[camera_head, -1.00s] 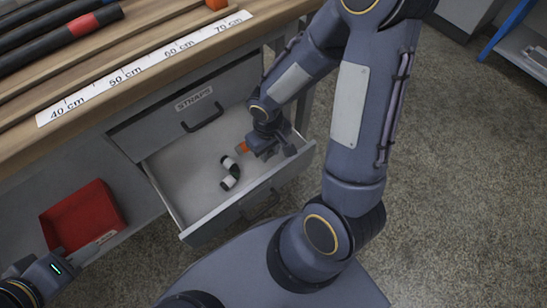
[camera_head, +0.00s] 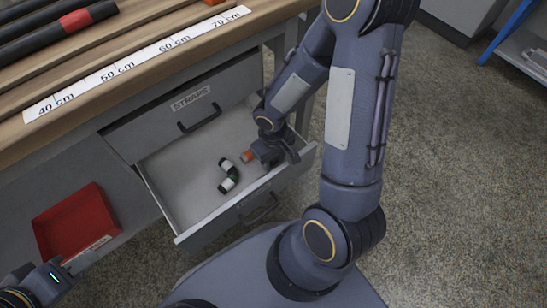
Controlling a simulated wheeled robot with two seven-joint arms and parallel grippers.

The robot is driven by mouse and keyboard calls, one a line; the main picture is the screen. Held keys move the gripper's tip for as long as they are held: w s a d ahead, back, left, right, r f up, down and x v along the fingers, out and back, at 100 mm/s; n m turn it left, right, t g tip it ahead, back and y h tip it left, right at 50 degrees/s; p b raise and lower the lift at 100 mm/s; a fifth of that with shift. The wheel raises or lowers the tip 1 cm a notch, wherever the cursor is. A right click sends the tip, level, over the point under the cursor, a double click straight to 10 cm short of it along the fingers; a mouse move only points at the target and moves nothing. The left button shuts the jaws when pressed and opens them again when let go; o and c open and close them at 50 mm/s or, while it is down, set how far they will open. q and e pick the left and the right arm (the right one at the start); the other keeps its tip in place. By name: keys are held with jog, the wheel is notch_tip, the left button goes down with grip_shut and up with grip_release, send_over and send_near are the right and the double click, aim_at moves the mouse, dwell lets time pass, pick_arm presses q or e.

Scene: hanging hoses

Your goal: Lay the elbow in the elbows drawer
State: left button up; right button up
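The lower drawer (camera_head: 185,165) is pulled open; its front label cannot be read from here. A black elbow (camera_head: 234,178) with white ends and a thin green band lies on its floor. My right gripper (camera_head: 262,154) reaches down into the drawer near its right side. A piece with an orange end (camera_head: 248,156) sticks out of its fingers, just right of the lying elbow. It looks gripped, but its rest is hidden by the gripper. My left gripper (camera_head: 50,279) is at the bottom left corner, away from the drawer; its fingertips cannot be made out.
A shut drawer labelled STRAPS (camera_head: 190,112) is above the open one. A red tray (camera_head: 76,222) sits left of it. The bench top (camera_head: 165,40) carries a centimetre scale (camera_head: 140,62) and dark hoses (camera_head: 55,30). The drawer's left part is clear.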

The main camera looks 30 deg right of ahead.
jog(key=shift+o, duration=0.9)
jog(key=shift+r+p, duration=0.25)
jog(key=shift+p, duration=0.05)
jog(key=s+r+m+t+y+p, duration=0.1)
jog(key=s+r+p, duration=0.15)
jog(key=r, duration=0.85)
jog(key=s+r+m+t+y+p, duration=0.1)
jog(key=r+t+p, duration=0.15)
jog(key=r, duration=0.85)
jog(key=s+a+r+t+y, duration=0.1)
jog(key=s+a+r+t, duration=0.1)
jog(key=s+r, duration=0.4)
jog(key=shift+a+m+y+p, duration=0.3)
jog(key=shift+a+y, duration=0.1)
jog(key=shift+a, duration=0.4)
jog(key=shift+s, duration=0.1)
